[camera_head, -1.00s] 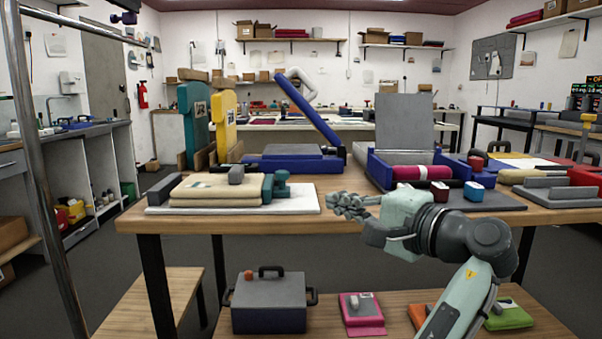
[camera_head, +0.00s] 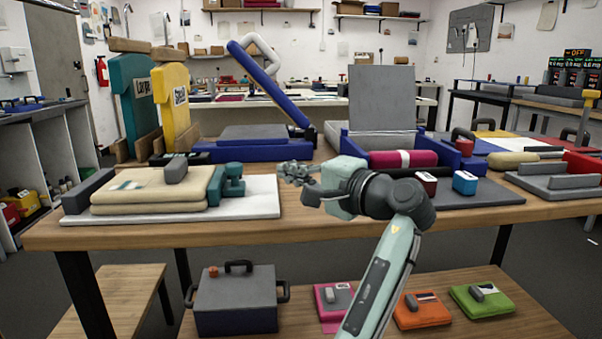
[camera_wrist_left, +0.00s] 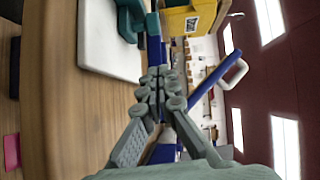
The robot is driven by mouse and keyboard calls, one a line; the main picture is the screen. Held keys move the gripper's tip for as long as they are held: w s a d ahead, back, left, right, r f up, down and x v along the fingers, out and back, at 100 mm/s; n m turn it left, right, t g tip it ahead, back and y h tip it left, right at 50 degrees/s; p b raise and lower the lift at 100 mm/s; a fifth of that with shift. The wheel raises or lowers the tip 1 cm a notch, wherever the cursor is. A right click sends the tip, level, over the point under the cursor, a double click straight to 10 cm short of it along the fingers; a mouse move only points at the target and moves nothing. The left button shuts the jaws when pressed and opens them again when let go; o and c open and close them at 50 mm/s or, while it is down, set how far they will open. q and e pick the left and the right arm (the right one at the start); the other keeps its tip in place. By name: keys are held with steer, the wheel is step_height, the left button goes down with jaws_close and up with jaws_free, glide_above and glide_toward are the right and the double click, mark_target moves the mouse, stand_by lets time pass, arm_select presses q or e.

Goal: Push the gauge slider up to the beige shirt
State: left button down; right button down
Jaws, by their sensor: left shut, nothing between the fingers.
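The folded beige shirt (camera_head: 150,190) lies on a white board (camera_head: 265,204) at the left of the table, with a grey grip on top. The teal gauge slider (camera_head: 230,186), with an upright knob, stands on the board at the shirt's right side. I cannot tell if they touch. My left gripper (camera_head: 288,172) is shut and empty, to the right of the slider and apart from it, fingers pointing left. In the left wrist view the closed fingers (camera_wrist_left: 160,80) show with the teal slider (camera_wrist_left: 130,18) beyond them. My right gripper is not in view.
A grey block (camera_head: 87,190) stands at the board's left end. Behind are a blue press (camera_head: 255,150) and teal and yellow shirt forms. A blue box with a pink roll (camera_head: 403,158) stands behind my arm. A lower shelf holds a grey case (camera_head: 235,302) and folded shirts.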

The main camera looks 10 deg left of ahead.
mark_target(238, 168)
arm_select(q)
steer(key=x, duration=0.4)
steer(key=a, duration=0.3)
steer(key=shift+a+f+p, duration=0.15)
steer(key=shift+a+p, duration=0.1)
steer(key=shift+p, duration=0.1)
steer(key=shift+a+f, duration=0.1)
steer(key=shift+a, duration=0.35)
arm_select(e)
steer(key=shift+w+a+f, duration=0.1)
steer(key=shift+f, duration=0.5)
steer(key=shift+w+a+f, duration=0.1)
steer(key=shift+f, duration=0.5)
arm_select(q)
steer(key=shift+s, duration=0.1)
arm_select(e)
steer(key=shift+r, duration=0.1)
